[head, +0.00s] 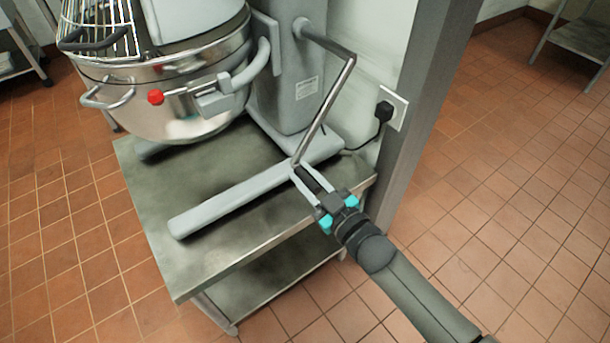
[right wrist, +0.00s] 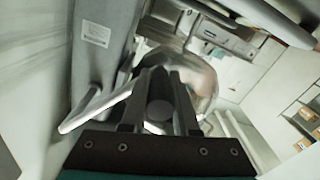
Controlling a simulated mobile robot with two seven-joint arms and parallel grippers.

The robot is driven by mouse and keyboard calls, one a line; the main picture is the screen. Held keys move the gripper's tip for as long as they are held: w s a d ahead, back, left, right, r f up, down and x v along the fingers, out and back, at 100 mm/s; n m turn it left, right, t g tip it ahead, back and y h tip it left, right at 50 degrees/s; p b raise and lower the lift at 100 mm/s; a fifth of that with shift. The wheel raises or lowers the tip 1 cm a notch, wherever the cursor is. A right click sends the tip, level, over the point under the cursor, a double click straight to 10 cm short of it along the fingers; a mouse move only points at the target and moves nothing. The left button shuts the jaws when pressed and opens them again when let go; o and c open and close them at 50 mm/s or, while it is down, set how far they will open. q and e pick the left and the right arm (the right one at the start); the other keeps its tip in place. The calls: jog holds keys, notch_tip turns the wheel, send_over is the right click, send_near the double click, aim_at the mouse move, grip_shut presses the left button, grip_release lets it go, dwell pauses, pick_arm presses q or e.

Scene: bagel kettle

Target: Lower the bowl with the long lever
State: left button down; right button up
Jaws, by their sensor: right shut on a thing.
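The long lever (head: 327,105) is a bent metal rod coming off the upper right side of the grey mixer column (head: 288,75). It slopes down toward the front, and its lower end is at my right gripper (head: 304,178). The right gripper is shut on that end, just above the table's right side. In the right wrist view a dark round end (right wrist: 160,111) sits between the fingers, and part of the rod (right wrist: 98,109) shows at left. The steel bowl (head: 165,103) hangs at the front of the mixer, above the table. My left gripper is not in view.
The mixer stands on a steel table (head: 235,245) with grey base legs (head: 235,200). A wire guard (head: 97,28) covers the bowl. A grey post (head: 425,95) and a black plug (head: 384,110) are close behind the right arm. Tiled floor at right is free.

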grip_shut()
dwell(0.8)
jog(key=shift+a+r, duration=0.15)
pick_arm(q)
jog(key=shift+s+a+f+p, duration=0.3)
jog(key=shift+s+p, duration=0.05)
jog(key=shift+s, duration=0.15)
pick_arm(e)
jog(key=shift+s+a, duration=0.1)
jog(key=shift+s, duration=0.05)
jog(key=shift+r, duration=0.1)
